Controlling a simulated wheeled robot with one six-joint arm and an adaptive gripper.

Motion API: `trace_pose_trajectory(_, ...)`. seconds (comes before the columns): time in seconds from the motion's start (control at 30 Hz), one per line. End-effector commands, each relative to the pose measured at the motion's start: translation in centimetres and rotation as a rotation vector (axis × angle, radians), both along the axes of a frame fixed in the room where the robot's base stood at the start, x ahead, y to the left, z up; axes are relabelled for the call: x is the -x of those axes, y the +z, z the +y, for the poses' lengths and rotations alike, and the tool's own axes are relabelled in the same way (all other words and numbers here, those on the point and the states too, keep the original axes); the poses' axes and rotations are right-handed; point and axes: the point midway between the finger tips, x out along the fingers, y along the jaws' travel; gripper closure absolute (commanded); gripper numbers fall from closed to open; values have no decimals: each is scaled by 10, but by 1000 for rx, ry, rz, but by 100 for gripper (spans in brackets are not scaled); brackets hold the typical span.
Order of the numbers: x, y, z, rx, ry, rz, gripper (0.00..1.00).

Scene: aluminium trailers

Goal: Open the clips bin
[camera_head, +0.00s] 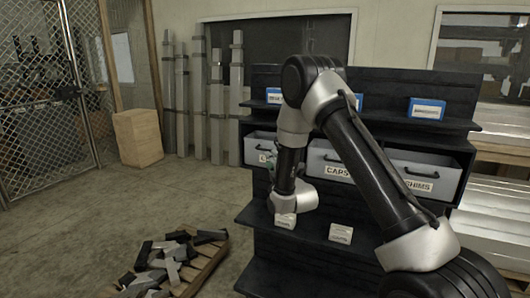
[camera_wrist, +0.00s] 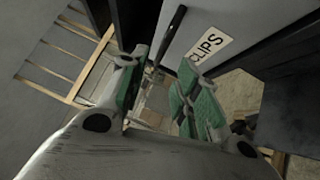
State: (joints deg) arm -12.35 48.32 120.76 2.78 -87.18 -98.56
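The clips bin is a grey drawer bin with a white CLIPS label in the wrist view (camera_wrist: 190,32). In the head view it is the left bin (camera_head: 262,143) in the black rack, partly hidden behind my arm, and it looks closed. Its black bar handle (camera_wrist: 172,32) runs down toward the gap between my fingers in the wrist view. My gripper (camera_wrist: 160,88) is open, with green pads on both fingers, close in front of the bin. I cannot tell whether a finger touches the handle.
The CAPS bin (camera_head: 325,157) and SHIMS bin (camera_head: 428,174) sit to the right in the same row. A lower shelf (camera_head: 310,232) with small label cards juts out below. A wooden pallet (camera_head: 208,262) with metal pieces lies at the lower left. Open floor lies left.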

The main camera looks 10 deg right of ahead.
Motion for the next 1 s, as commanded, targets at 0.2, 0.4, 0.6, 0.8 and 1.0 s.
trace_pose_trajectory(0.2,-33,5,5,1,0,-2,68)
trace_pose_trajectory(0.4,-61,8,10,0,0,1,68)
trace_pose_trajectory(0.6,-72,10,12,1,1,3,68)
trace_pose_trajectory(0.8,-72,10,12,1,1,3,68)
trace_pose_trajectory(1.0,-72,10,12,0,1,3,100)
